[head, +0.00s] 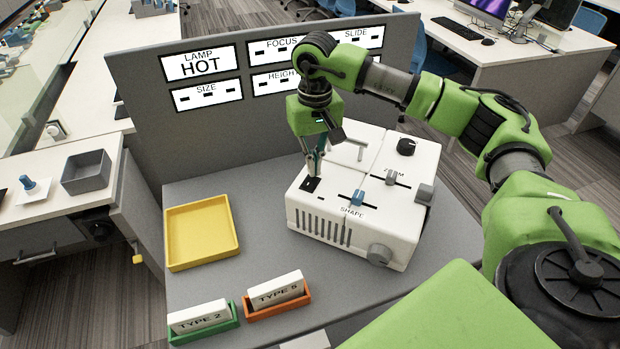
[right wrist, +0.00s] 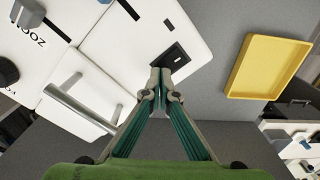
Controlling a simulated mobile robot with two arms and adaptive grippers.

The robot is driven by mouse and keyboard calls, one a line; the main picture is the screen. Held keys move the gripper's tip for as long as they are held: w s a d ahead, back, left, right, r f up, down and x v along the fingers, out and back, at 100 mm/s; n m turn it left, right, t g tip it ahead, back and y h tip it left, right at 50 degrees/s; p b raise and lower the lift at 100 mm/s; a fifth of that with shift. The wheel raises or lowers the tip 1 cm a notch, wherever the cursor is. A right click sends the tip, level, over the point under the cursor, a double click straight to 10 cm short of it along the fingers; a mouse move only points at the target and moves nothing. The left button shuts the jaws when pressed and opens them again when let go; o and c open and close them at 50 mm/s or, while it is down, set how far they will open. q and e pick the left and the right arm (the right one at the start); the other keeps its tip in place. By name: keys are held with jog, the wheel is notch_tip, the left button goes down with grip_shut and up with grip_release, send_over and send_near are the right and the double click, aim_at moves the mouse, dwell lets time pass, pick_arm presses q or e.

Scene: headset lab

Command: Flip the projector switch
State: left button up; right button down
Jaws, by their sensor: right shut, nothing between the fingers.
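The projector (head: 335,215) is a white box on the grey desk, with a SHAPE slider, a ZOOM slider and knobs on its top and front. Its switch (head: 310,184) is a small black plate at the left corner of the top, and it also shows in the right wrist view (right wrist: 176,56). My right gripper (head: 315,174) points down at the switch, shut and empty. In the right wrist view its fingertips (right wrist: 160,82) are together at the plate's near edge and hide part of it. I cannot tell whether they touch it. My left gripper is not in view.
A yellow tray (head: 172,263) lies left of the projector. A green holder (head: 205,334) with a TYPE 2 card and an orange holder (head: 278,310) with a TYPE 5 card stand in front. A grey partition (head: 150,125) behind bears a LAMP HOT sign (head: 199,64).

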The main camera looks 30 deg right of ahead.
jog(key=shift+r+p, duration=1.65)
jog(key=shift+r, duration=1.55)
jog(key=shift+f, duration=0.1)
